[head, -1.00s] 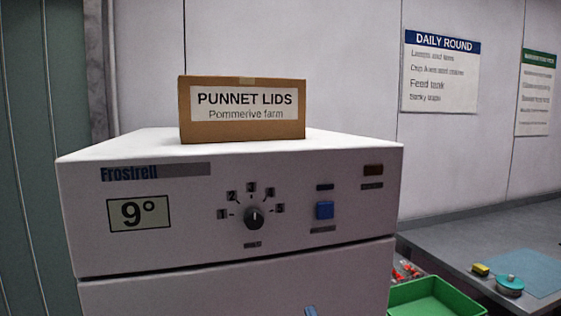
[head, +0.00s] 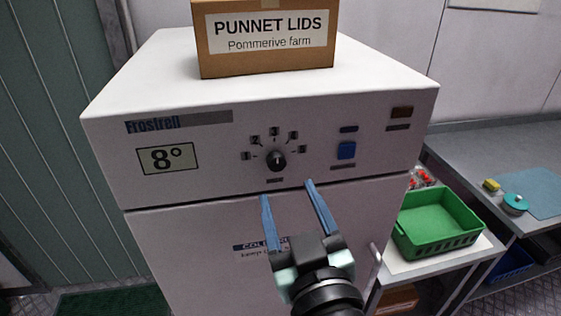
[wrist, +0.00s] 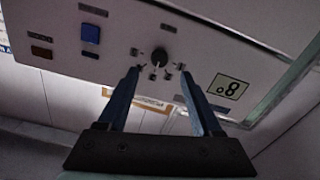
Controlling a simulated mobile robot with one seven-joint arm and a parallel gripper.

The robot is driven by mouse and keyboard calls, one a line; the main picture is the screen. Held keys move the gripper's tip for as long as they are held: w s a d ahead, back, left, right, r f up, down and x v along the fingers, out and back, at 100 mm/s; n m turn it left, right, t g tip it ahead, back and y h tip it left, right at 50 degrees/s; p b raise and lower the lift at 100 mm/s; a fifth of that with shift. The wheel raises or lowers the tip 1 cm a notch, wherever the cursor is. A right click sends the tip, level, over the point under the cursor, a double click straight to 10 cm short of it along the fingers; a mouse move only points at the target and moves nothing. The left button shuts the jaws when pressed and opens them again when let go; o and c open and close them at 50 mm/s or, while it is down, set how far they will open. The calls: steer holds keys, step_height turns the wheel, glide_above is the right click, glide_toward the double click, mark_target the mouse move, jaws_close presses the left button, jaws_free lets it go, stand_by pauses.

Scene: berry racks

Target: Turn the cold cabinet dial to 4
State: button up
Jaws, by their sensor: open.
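The cold cabinet (head: 165,85) is a white box with a control panel on its upper front. Its black round dial (head: 276,160) sits mid-panel under an arc of small number plates. Its pointer seems to aim roughly upward, but the exact number is too small to tell. The display (head: 168,158) reads 8°. My gripper (head: 287,189) is open and empty, its two blue fingers pointing up at the panel, just below the dial in the picture. In the wrist view the panel is upside down; the dial (wrist: 159,54) lies just beyond and between the fingertips (wrist: 159,72), apart from them.
A blue switch (head: 346,150) and a dark brown indicator (head: 402,112) are right of the dial. A Punnet Lids box (head: 265,63) stands on the cabinet. A door handle (head: 375,262) sticks out at lower right. A green crate (head: 440,241) stands on a bench at right.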

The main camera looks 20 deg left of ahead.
mark_target(277, 166)
steer(key=p+x, duration=0.2)
steer(key=x, duration=0.5)
steer(key=shift+w, duration=0.1)
steer(key=shift+c, duration=0.3)
jaws_close()
